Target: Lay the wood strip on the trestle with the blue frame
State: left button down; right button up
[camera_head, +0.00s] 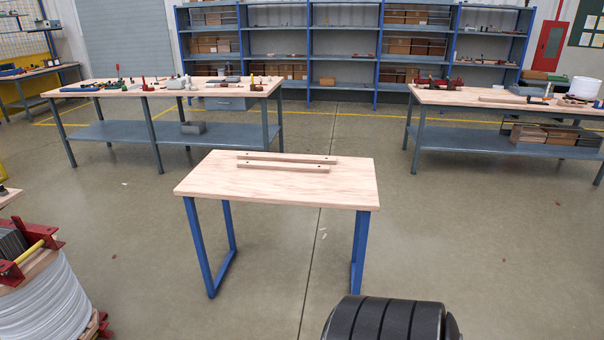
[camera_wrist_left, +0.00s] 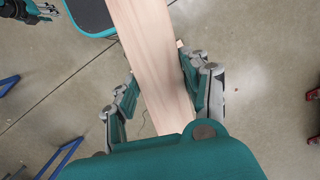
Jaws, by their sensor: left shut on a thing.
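The trestle (camera_head: 230,190) has a pale wood top on blue legs and stands in the middle of the head view. Two thin wood pieces (camera_head: 285,157) lie side by side across its top, with small dark marks near their ends. In the left wrist view, my left gripper (camera_wrist_left: 160,88) is shut on a pale wood strip (camera_wrist_left: 148,35), with one finger on each long side. The strip runs out past the fingers to the top edge. Part of what looks like my right gripper (camera_wrist_left: 35,10) shows at the top left corner; its jaws are unclear. Neither gripper shows in the head view.
Workbenches with tools stand behind on the left (camera_head: 130,92) and right (camera_head: 455,98). Blue shelves (camera_head: 345,55) with boxes line the back. A white spool (camera_head: 45,300) in a red frame stands at front left. The floor around the trestle is clear.

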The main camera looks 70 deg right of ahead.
aim_at(278, 177)
jog(key=z, duration=1.85)
jog(key=i+z, duration=0.4)
jog(key=i+j+z, duration=0.15)
jog(key=z, duration=0.25)
jog(key=i+j+z, duration=0.4)
jog(key=i+j, duration=1.2)
jog(key=j, duration=0.2)
jog(key=i+j, duration=0.2)
jog(key=j, duration=0.2)
